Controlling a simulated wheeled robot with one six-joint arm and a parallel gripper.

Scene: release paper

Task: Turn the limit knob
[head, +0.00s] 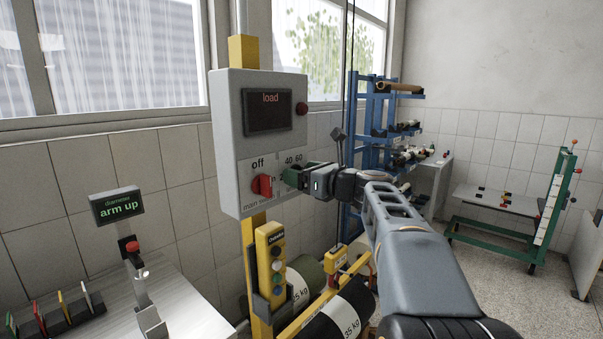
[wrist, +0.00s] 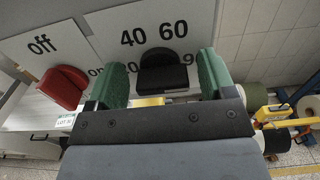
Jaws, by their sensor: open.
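The limit knob (wrist: 163,72) is black and sits on a white dial plate marked 40 and 60 in the wrist view. My gripper (wrist: 160,78) is open, its two green-padded fingers on either side of the knob, with a visible gap at each side. In the head view my gripper (head: 290,177) is at the panel's right half, and the limit knob is hidden behind it. The red main switch knob (head: 263,186) is to the left, under the word "off"; it also shows in the wrist view (wrist: 62,88).
A blue rack (head: 372,110) stands behind my arm.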

